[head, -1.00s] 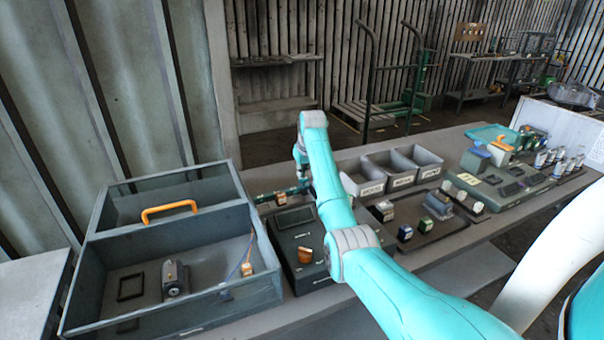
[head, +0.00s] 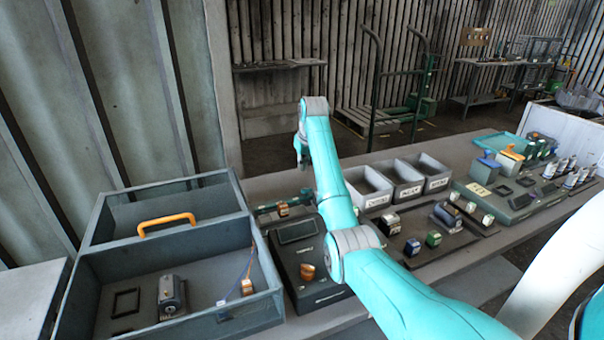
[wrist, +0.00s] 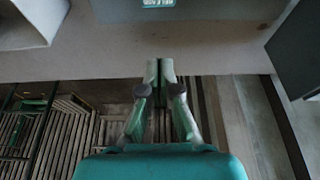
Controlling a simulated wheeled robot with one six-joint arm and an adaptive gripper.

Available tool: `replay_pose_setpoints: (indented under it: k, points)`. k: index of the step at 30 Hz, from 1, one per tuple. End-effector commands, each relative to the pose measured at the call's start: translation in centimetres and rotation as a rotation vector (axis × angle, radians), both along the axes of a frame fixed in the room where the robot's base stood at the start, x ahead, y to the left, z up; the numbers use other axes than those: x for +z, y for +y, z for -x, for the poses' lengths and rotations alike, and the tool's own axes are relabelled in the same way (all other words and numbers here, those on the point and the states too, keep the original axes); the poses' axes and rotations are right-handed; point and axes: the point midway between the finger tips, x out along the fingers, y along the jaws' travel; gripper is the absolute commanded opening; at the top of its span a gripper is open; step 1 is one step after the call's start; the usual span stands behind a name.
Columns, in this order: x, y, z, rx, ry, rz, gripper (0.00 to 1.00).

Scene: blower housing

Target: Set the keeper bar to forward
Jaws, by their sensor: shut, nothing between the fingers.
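A dark grey open housing (head: 62,300) stands at the left of the bench, with an orange handle-like bar (head: 166,221) across its middle wall. I cannot tell for sure whether this is the keeper bar. Inside lie a dark motor-like part (head: 171,296), a flat black frame (head: 126,302) and a small orange block (head: 247,287) with a wire. My gripper (head: 301,160) is right of the housing, raised over the far side of the bench and apart from everything. In the wrist view its fingers (wrist: 160,72) are together and empty.
A dark panel box (head: 325,291) with an orange knob (head: 307,271) sits right of the housing. Behind it is a green strip with an orange-brown block (head: 283,209). Grey labelled bins (head: 404,191), small blocks and devices fill the bench to the right.

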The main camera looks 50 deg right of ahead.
Motion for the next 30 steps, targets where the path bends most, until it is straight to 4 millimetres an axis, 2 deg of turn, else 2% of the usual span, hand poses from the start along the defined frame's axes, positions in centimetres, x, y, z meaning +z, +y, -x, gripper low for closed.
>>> replay_pose_setpoints:
  k: [3,9,30]
  points:
    - [1.8,0.3,0.5,0.0,-0.002,0.001,0.0]
    - [3.3,0.6,1.0,0.0,0.0,0.0,0.0]
    - [3.5,0.8,0.9,0.0,-0.001,0.0,0.0]
